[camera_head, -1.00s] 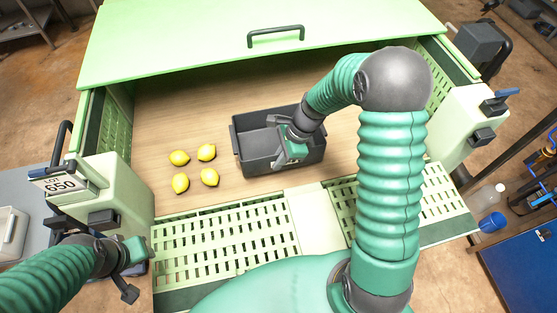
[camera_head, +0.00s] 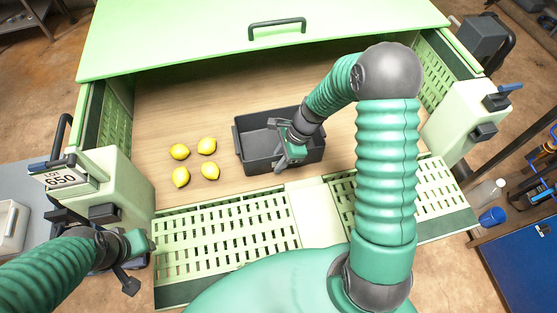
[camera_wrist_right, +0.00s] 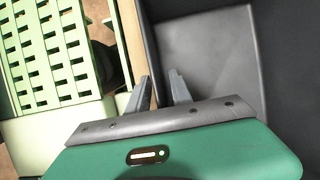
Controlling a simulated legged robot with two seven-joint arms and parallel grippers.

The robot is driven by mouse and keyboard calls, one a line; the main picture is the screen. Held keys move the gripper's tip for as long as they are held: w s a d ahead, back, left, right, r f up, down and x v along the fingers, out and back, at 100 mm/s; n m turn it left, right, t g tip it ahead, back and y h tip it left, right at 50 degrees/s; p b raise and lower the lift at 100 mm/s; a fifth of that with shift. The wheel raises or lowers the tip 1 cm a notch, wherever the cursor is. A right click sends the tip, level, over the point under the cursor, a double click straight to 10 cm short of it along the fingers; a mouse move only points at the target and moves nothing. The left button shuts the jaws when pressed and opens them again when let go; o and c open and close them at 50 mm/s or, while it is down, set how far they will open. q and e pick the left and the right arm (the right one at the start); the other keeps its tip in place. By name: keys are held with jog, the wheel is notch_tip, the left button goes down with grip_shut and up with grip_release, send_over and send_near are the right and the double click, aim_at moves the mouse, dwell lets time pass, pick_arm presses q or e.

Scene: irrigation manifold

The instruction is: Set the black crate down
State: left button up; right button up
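The black crate (camera_head: 254,158) is empty and looks roughly level over the wooden work surface, right of the lemons. Whether its base touches the wood is hard to tell. My right gripper (camera_head: 282,150) is at the crate's near wall. In the right wrist view, its two fingers (camera_wrist_right: 160,92) straddle the wall of the crate (camera_wrist_right: 210,55), one outside and one inside, and look closed on it. My left gripper (camera_head: 138,262) is at the lower left, apart from the crate, with its fingers spread and nothing between them.
Several yellow lemons (camera_head: 208,146) lie on the wooden surface (camera_head: 170,110) left of the crate. Slotted green panels (camera_head: 225,235) run along the front edge. A green lid with a dark handle (camera_head: 277,28) is at the back. Bare wood lies behind the crate.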

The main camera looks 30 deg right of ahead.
jog(key=v, duration=1.1)
jog(key=shift+d+r, duration=0.1)
jog(key=shift+r, duration=0.25)
jog(key=shift+s+r, duration=0.15)
jog(key=shift+r, duration=0.05)
jog(key=s+a+f+n+t+h, duration=0.1)
jog(key=s+a+n+h, duration=0.3)
jog(key=n, duration=1.6)
jog(key=s+a, duration=0.3)
jog(key=s, duration=0.2)
jog(key=shift+s+n, duration=0.35)
jog(key=shift+n, duration=0.05)
jog(key=shift+s+a, duration=0.1)
jog(key=shift+a, duration=0.1)
jog(key=shift+a, duration=0.25)
jog(key=shift+d, duration=0.25)
